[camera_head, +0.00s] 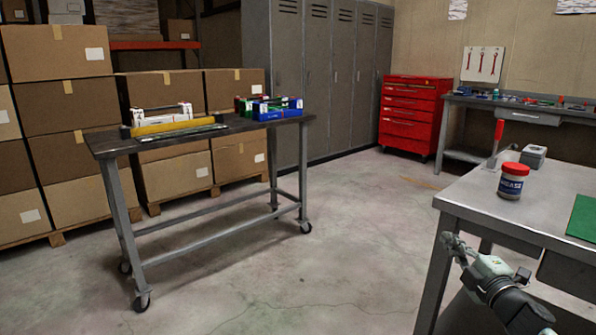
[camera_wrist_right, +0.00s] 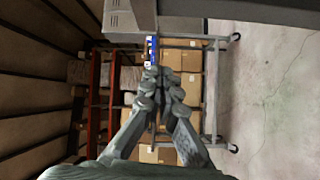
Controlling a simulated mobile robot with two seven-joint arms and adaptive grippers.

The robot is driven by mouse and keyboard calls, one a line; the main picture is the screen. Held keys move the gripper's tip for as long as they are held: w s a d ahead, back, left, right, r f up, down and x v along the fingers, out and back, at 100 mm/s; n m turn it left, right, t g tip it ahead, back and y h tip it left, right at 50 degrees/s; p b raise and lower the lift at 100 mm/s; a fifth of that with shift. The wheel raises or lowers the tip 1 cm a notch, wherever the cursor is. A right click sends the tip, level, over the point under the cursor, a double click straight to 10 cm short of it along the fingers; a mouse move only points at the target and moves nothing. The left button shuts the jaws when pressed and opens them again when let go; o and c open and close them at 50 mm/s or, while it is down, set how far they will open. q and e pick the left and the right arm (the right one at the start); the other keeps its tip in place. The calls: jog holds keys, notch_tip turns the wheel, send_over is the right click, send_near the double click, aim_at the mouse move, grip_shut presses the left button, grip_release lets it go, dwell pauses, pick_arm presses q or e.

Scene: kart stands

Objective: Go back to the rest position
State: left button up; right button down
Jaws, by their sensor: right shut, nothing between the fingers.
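My right gripper (camera_head: 450,243) shows at the lower right of the head view, beside the left edge of the grey workbench (camera_head: 475,212) and apart from everything I can see. In the right wrist view my right gripper (camera_wrist_right: 160,80) has its fingertips together with nothing between them. My left gripper is in neither view.
A wheeled cart (camera_head: 108,145) bearing a yellow item and blue and green bins stands at left centre. Cardboard boxes (camera_head: 55,100), lockers (camera_head: 340,80) and a red tool cabinet (camera_head: 410,110) line the back. A red-lidded jar (camera_head: 512,182) stands on the workbench. The middle floor is clear.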

jog(key=s+f+m+g+h, duration=0.25)
jog(key=s+f+m, duration=0.35)
jog(key=f, duration=0.6)
jog(key=s+f+m+g+h, duration=0.2)
jog(key=s+f+m+g, duration=0.2)
jog(key=s+f, duration=0.55)
jog(key=s+a+f+m+g, duration=0.2)
jog(key=s+a+f+g, duration=0.2)
jog(key=s+f, duration=0.5)
jog(key=s+a+f+m+g+y, duration=0.1)
jog(key=s+a+f+m+g, duration=0.2)
jog(key=s+f, duration=0.6)
jog(key=s+a+g, duration=0.1)
jog(key=s, duration=0.3)
jog(key=shift+s+a+f+m+g, duration=0.25)
jog(key=shift+s+f+m+g, duration=0.05)
jog(key=shift+s+f+g, duration=0.1)
